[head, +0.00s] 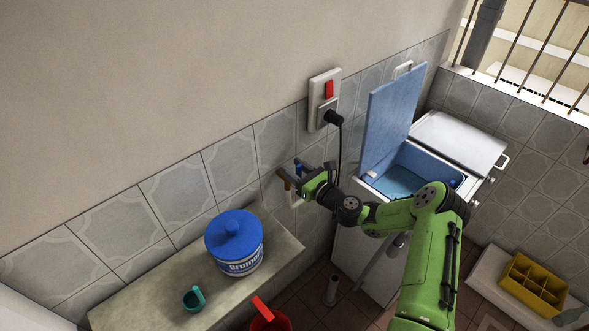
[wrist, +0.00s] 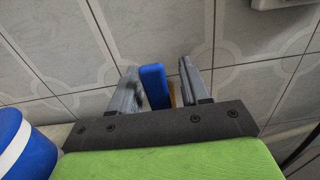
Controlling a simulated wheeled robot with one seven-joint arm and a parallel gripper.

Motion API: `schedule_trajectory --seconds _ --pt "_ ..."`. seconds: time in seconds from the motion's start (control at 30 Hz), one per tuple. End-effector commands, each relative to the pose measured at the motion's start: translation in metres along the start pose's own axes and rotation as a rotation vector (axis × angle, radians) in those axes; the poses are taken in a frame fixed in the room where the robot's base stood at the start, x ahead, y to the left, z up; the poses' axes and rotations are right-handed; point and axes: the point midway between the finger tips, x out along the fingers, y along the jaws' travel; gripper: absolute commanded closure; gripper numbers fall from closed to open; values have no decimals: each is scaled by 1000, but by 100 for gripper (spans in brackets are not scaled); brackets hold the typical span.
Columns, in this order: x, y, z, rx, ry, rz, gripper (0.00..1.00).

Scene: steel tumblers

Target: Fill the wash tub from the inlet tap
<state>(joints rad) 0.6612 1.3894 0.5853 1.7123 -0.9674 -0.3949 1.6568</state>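The wash tub (head: 424,161) is the blue-lined left compartment of a white washing machine, with its blue lid (head: 390,118) standing open. I cannot tell whether water is in it. The inlet tap's blue handle (head: 298,167) is at the tiled wall, left of the machine; it also shows in the wrist view (wrist: 155,86). My gripper (head: 297,180) is at the tap. In the wrist view its two fingers (wrist: 160,88) are apart, with the handle between them, nearer the left finger. A gap shows on the right, with a brownish part behind. The rest of the tap is mostly hidden.
A stone ledge (head: 150,298) at the lower left holds a blue-lidded tub (head: 235,243) and a green mug (head: 194,299). A red vessel (head: 268,320) stands below. A wall switch with a plug (head: 325,100) is above my gripper. Its black cord hangs close by.

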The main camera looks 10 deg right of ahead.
Motion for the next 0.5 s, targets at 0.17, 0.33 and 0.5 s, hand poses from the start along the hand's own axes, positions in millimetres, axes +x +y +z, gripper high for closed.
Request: schedule_trajectory --seconds 0.17,0.33,0.5 --pt "0 0 0 -1 -1 0 53" --pt "-8 0 0 0 0 0 53" --pt "-48 -2 -1 3 1 -4 53"
